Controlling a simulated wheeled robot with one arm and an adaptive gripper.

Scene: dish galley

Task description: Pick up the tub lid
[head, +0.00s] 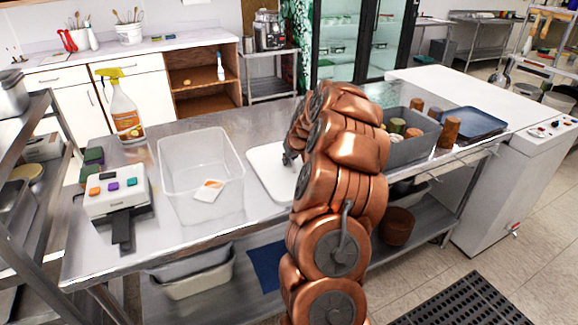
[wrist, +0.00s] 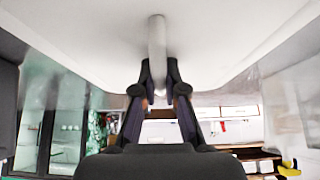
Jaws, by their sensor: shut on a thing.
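The tub lid (head: 264,172) is a flat white panel on the steel table, just right of the clear tub (head: 168,176). My copper arm hides its right part. In the wrist view the lid (wrist: 90,40) fills the top, with a pale upright handle (wrist: 157,45) at its middle. My gripper (wrist: 158,82) is shut on this handle, one dark finger on each side. In the head view my arm mostly hides the gripper. I cannot tell whether the lid touches the table. The tub is open and holds a white and orange packet (head: 209,190).
A spray bottle (head: 126,112) and a white box with coloured buttons (head: 117,196) stand left of the tub. A grey bin (head: 420,147) with brown and green cylinders and a blue tray (head: 474,122) are to the right. A shelf rack (head: 45,190) borders the left.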

